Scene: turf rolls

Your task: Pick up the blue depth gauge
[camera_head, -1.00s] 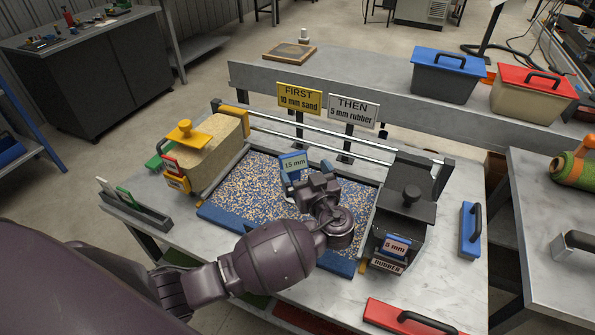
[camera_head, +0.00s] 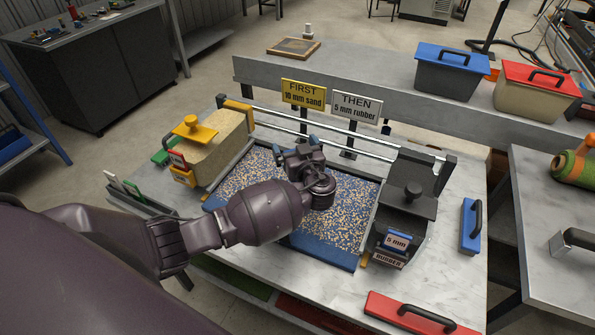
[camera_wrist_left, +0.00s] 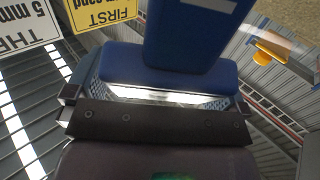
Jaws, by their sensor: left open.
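The blue depth gauge is hidden behind my left gripper in the head view. In the left wrist view a dark blue block with a pale label edge, apparently the gauge (camera_wrist_left: 195,35), fills the top middle, close to the gripper. My left gripper (camera_head: 297,145) is open over the upper part of the speckled turf bed (camera_head: 345,205). My right gripper is not in view.
A yellow-lidded sand hopper (camera_head: 222,142) stands left of the bed and a dark rubber hopper (camera_head: 410,215) right. Rails (camera_head: 330,132) and two signs (camera_head: 357,106) stand behind. A blue handled tool (camera_head: 468,228) and a red one (camera_head: 410,314) lie on the right of the bench.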

